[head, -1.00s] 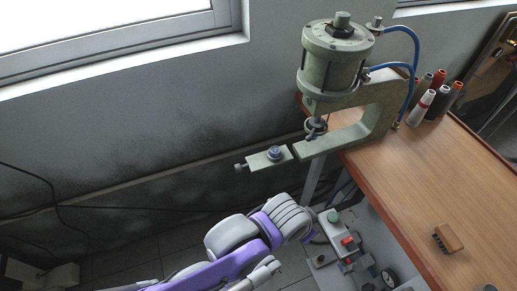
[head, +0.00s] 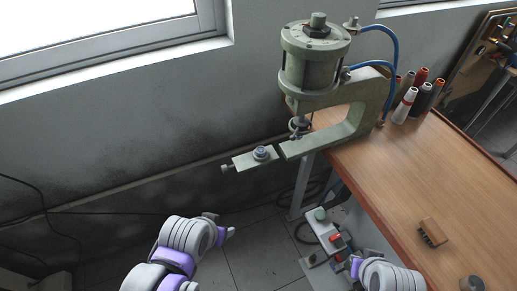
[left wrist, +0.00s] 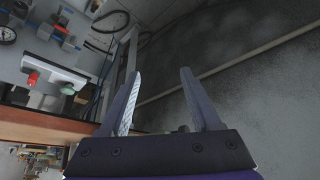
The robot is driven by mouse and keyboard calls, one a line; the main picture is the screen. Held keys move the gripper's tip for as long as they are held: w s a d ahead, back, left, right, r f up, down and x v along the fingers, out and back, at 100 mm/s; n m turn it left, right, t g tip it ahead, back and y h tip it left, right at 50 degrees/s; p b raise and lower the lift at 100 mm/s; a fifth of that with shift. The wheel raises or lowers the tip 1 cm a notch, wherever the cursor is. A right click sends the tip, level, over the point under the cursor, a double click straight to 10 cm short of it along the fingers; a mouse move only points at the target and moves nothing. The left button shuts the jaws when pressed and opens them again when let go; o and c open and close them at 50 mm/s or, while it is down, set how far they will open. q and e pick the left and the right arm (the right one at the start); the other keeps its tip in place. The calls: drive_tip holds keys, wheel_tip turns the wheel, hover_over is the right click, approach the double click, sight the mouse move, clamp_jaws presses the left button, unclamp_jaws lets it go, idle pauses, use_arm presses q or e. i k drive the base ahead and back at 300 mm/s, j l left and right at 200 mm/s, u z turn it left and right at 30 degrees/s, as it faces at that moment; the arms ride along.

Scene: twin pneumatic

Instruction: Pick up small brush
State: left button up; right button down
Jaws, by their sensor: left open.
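The small brush (head: 435,230) lies on the wooden table in the head view, near its left edge. It has a brown wooden block and dark bristles facing lower left. My left gripper (left wrist: 160,76) shows in the left wrist view with its two fingers spread apart and nothing between them. The brush is not recognisable in that view. In the head view, purple and white arm parts show below and left of the table, but no gripper fingers can be made out clearly there. My right gripper cannot be identified.
The table (head: 400,180) has clear surface around the brush. A green pneumatic press (head: 316,62) stands at its far left corner, with several thread spools (head: 412,97) beside it. A control box with a red button (left wrist: 33,77) sits below the table edge.

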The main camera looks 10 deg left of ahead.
sight(431, 231)
drive_tip(key=z, duration=1.6)
